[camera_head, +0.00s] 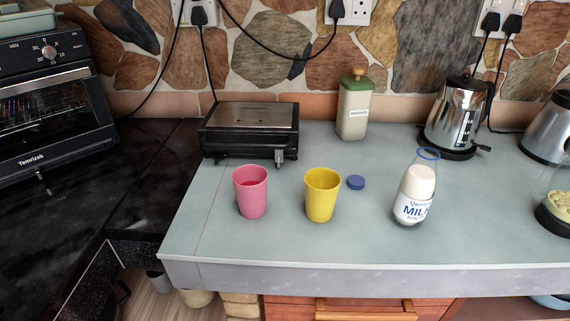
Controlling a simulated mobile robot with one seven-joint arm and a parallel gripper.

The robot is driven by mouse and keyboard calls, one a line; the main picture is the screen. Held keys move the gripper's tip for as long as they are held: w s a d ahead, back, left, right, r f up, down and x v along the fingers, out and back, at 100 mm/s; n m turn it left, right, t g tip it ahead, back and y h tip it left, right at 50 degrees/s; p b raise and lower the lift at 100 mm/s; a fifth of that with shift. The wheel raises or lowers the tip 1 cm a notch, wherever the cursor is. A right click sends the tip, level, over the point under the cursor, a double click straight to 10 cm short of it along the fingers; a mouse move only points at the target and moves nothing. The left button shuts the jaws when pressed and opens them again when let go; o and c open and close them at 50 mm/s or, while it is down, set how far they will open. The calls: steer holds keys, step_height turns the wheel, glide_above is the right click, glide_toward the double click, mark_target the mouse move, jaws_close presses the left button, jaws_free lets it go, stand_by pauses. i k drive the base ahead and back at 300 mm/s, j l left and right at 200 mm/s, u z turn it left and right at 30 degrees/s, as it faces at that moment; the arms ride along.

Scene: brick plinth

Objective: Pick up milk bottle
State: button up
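A milk bottle (413,195) stands upright on the light grey-blue counter (300,240), right of the middle. It is clear glass with white milk inside, a label reading "MILK" and a blue rim around its open top. A blue round cap (355,182) lies on the counter to the left of the bottle, apart from it. My gripper is not in view.
A yellow cup (322,196) and a pink cup (251,193) stand left of the bottle. Behind are a black grill (249,130), a green-lidded canister (354,110) and a steel kettle (457,115). Another appliance (548,130) is at right. Counter around the bottle is clear.

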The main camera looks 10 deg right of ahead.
mark_target(416, 189)
steer(key=z, duration=0.4)
steer(key=j+z, duration=0.15)
steer(key=z, duration=0.6)
steer(key=k, duration=0.05)
